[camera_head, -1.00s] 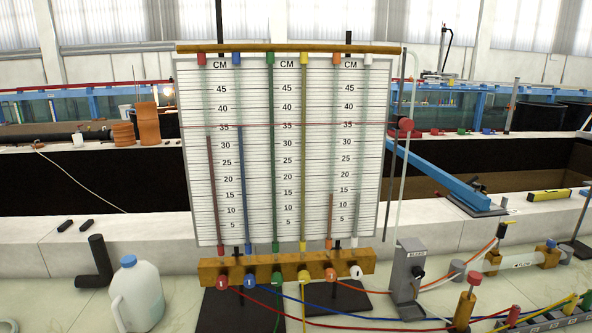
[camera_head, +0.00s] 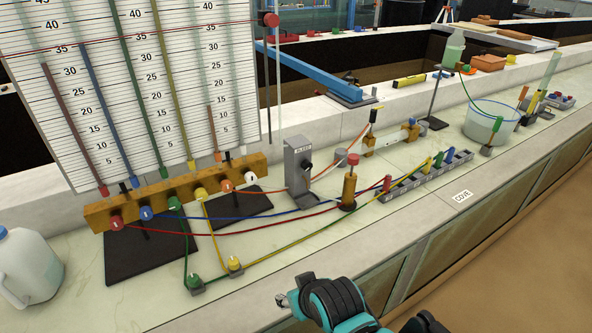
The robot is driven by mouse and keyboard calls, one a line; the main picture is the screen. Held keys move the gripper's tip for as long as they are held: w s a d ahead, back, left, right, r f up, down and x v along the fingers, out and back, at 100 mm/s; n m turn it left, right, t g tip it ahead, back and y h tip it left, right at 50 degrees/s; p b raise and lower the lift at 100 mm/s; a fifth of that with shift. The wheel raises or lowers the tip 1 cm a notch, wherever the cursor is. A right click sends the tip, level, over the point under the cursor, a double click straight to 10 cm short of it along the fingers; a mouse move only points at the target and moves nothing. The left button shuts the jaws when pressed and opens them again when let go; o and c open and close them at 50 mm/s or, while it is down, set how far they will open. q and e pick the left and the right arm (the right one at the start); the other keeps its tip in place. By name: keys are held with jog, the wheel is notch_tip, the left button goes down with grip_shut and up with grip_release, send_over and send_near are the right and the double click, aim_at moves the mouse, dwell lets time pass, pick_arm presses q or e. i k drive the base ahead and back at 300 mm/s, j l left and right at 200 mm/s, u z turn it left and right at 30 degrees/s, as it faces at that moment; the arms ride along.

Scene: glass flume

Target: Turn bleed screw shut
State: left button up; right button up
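A grey upright block (camera_head: 298,165) with a small label that seems to read "BLEED" stands on the bench right of the manometer board. A black knob (camera_head: 307,168) sticks out of its front, and I take this as the bleed screw. How far it is turned cannot be told. A teal and black arm, seemingly my right, comes in at the bottom edge. Its gripper (camera_head: 283,299) points left, well in front of the block and touching nothing visible. Whether its fingers are open or shut is unclear. My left gripper is not in view.
A brass manifold (camera_head: 180,193) with coloured fittings runs below the scaled board (camera_head: 140,100). Coloured tubes cross the bench before the block. A brass post with a red knob (camera_head: 352,160) stands just right of it. A white jug (camera_head: 28,268) is at left.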

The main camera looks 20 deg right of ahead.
aim_at(306, 165)
jog(key=z, duration=0.95)
